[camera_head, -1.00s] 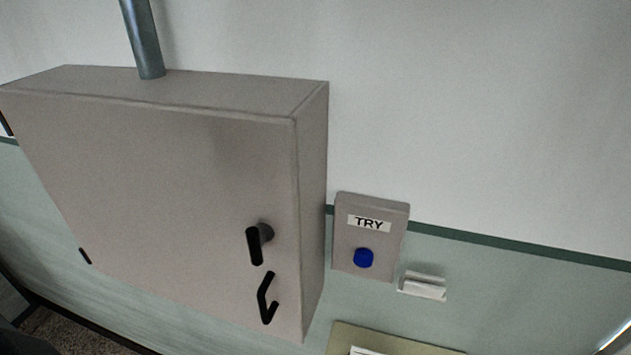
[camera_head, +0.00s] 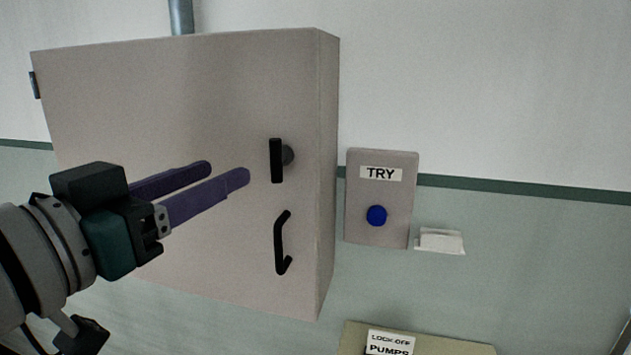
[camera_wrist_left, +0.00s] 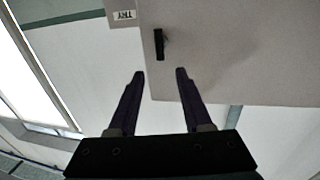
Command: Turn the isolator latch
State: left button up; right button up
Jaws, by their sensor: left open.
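The isolator latch (camera_head: 276,161) is a black bar on a round boss, on the right part of a grey cabinet door (camera_head: 180,110). The bar stands upright. It also shows in the left wrist view (camera_wrist_left: 159,45), beyond the fingertips. My left gripper (camera_head: 229,172) comes in from the left in the head view, its two purple fingers open and empty. The fingertips are left of the latch and a little lower, apart from it in the picture. In the left wrist view the gripper (camera_wrist_left: 160,73) has its fingers spread. My right gripper is not in view.
A black pull handle (camera_head: 280,243) sits below the latch. Right of the cabinet are a grey TRY box (camera_head: 362,200) with a blue button (camera_head: 376,215) and a small white holder (camera_head: 440,240). A LOCK OFF PUMPS label (camera_head: 389,343) is at the bottom.

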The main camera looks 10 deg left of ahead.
aim_at(272, 150)
pick_arm(q)
jog(key=p+x, duration=0.2)
jog(key=x, duration=0.6)
jog(key=shift+w+r+p, duration=0.1)
jog(key=shift+r+p, duration=0.1)
jog(key=shift+p, duration=0.1)
jog(key=shift+w+d+f, duration=0.1)
jog(key=shift+w+d, duration=0.1)
jog(key=shift+w, duration=0.5)
grip_shut()
